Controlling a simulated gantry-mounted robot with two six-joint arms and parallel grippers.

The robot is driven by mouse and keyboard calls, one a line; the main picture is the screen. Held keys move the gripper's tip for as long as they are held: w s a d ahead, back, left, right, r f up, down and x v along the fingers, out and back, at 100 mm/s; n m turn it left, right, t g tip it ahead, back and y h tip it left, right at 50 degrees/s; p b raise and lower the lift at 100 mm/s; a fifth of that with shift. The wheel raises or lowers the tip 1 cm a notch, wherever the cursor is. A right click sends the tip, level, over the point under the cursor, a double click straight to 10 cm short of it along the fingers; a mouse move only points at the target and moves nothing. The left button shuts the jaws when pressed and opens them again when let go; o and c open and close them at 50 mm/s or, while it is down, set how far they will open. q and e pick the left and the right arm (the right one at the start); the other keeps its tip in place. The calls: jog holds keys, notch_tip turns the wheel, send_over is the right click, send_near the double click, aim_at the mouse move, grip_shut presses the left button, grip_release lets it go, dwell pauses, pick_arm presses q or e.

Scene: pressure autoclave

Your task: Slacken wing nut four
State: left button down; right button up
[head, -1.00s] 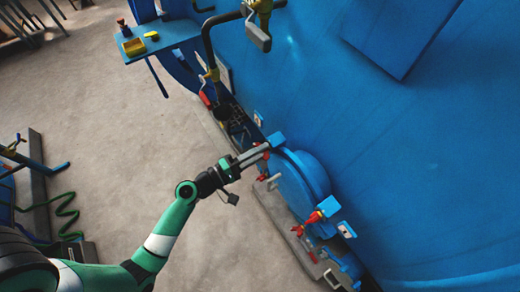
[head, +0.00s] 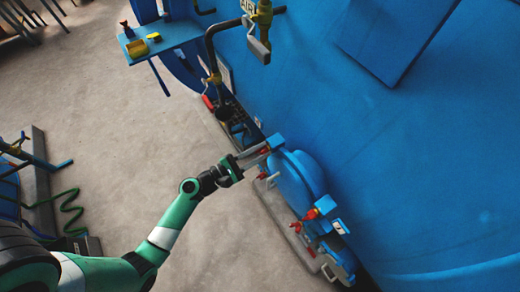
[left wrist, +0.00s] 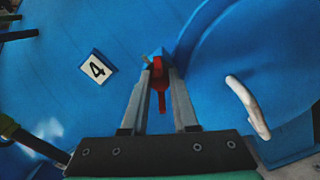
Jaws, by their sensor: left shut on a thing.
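The red wing nut four (left wrist: 160,86) sits between the two fingers of my left gripper (left wrist: 160,68) in the left wrist view, beside a white tag marked 4 (left wrist: 96,68) on the blue vessel wall. The fingers are closed on it. In the head view my left gripper (head: 262,152) reaches the upper edge of the round blue door (head: 299,182), by a blue lug (head: 275,141). The nut is mostly hidden there by the fingers. My right gripper is not in view.
Another red wing nut (head: 311,214) sits on the door's lower right side. A pale curved handle (left wrist: 247,106) stands off the door, right of my fingers. A blue shelf (head: 165,40) and pipes with a valve (head: 262,14) are farther up. The concrete floor (head: 130,130) is open.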

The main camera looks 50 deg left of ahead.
pick_arm(q)
jog(key=shift+n, duration=0.5)
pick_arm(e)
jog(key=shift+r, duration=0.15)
pick_arm(q)
jog(key=c, duration=0.7)
grip_release()
